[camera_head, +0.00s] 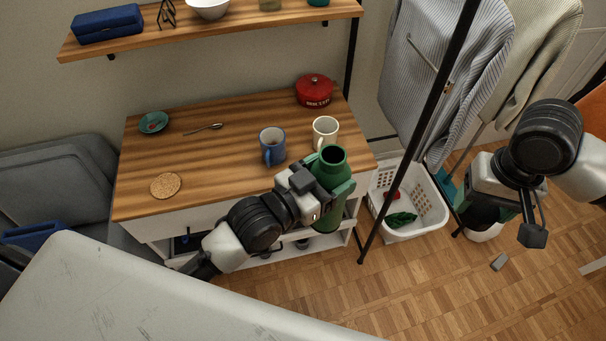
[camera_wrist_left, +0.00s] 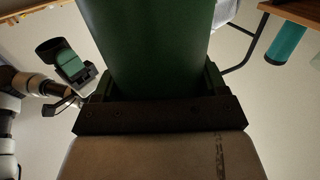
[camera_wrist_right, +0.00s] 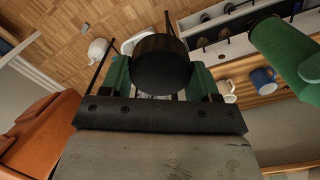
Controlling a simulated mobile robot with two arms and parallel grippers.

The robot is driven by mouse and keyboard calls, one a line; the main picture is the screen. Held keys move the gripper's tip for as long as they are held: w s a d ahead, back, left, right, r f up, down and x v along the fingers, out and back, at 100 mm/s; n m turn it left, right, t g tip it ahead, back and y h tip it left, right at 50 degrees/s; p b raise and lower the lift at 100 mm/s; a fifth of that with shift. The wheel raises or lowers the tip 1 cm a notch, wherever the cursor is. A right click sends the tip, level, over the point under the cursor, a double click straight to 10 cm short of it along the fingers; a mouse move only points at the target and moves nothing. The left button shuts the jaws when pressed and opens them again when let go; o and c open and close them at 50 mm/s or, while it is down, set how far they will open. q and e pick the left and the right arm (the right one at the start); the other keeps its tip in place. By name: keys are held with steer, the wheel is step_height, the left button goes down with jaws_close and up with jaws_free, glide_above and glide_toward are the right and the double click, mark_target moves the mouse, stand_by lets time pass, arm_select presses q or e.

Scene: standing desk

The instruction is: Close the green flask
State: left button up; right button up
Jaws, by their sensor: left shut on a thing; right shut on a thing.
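The green flask (camera_head: 330,212) is upright in front of the desk's right front corner, with its round mouth uncovered and facing up. My left gripper (camera_head: 322,190) is shut around its body, which fills the left wrist view (camera_wrist_left: 150,45). My right gripper (camera_head: 490,208) is off to the right, apart from the flask, and is shut on a black round lid (camera_wrist_right: 160,65). The flask also shows in the right wrist view (camera_wrist_right: 282,48), at the upper right. The right gripper and lid show small in the left wrist view (camera_wrist_left: 62,62).
On the wooden desk (camera_head: 225,165) stand a blue mug (camera_head: 272,148), a white mug (camera_head: 326,130) and a red pot (camera_head: 314,92). A thin black rack pole (camera_head: 408,150) stands between my two grippers. A white laundry basket (camera_head: 430,205) is on the floor behind.

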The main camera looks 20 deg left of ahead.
stand_by(0.3)
steer(key=a+r+n, duration=0.1)
steer(key=a+r, duration=0.2)
steer(key=a, duration=0.5)
steer(key=w+a+r+n, duration=0.1)
steer(key=a+r+n, duration=0.1)
steer(key=a, duration=0.6)
steer(key=w+a+r+n, duration=0.1)
steer(key=a+r+n, duration=0.1)
steer(key=a+r, duration=0.3)
steer(key=a, duration=0.3)
steer(key=shift+w+a, duration=0.15)
steer(key=shift+w, duration=0.1)
steer(key=shift+f, duration=0.1)
steer(key=shift+f, duration=1.9)
steer(key=shift+s, duration=0.1)
steer(key=shift+f, duration=0.85)
